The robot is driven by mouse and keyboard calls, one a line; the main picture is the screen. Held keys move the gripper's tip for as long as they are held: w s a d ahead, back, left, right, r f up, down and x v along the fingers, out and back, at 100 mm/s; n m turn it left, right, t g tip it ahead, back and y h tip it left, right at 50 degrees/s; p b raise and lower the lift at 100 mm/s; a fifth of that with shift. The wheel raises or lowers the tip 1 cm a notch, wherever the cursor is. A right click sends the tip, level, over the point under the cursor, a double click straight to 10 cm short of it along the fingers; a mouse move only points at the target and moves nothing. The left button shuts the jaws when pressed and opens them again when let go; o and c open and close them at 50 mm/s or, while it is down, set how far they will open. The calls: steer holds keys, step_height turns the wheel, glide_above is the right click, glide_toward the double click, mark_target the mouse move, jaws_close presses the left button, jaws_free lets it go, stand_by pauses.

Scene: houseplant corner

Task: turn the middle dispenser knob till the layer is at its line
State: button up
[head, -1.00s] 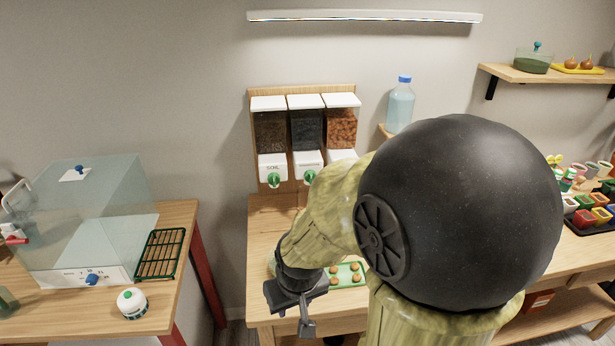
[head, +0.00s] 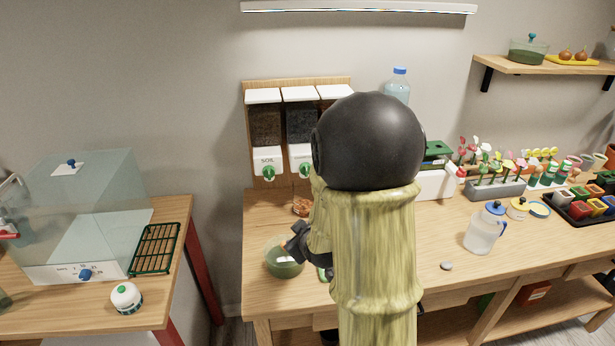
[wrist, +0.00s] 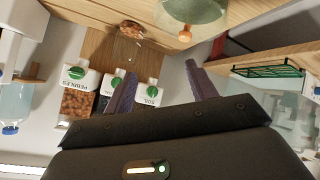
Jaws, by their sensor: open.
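The middle dispenser has dark contents (head: 301,124) and a white front with a green knob (head: 304,170). That knob (wrist: 116,82) also shows in the wrist view, between the soil knob (wrist: 152,91) and the pebbles knob (wrist: 77,71). My gripper (wrist: 161,70) is open with nothing between its fingers. Its left finger overlaps the picture near the middle knob, but I cannot see contact. In the head view my gripper (head: 298,240) is beside a greenish glass bowl (head: 285,268), below the dispensers. The fill line and layer level are not readable.
A small dish of orange-brown pieces (head: 302,207) lies under the dispensers. A water bottle (head: 399,85) stands behind my arm. A clear jug (head: 484,232) and a flower planter (head: 497,188) stand right on the bench. A clear box (head: 85,205) stands on the left table.

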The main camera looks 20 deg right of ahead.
steer(key=w+d+n+t, duration=0.2)
steer(key=w+d+t, duration=0.2)
steer(key=d, duration=0.1)
steer(key=n+t+h+p, duration=0.1)
steer(key=n+t+p, duration=0.2)
steer(key=t+p, duration=0.1)
glide_toward(307, 172)
steer(key=w, duration=0.3)
steer(key=w+d, duration=0.1)
steer(key=w, duration=0.5)
steer(key=shift+w+d+r, duration=0.1)
steer(key=shift+w+d, duration=0.05)
steer(key=shift+w, duration=0.1)
steer(key=shift+b, duration=0.3)
steer(key=c, duration=1)
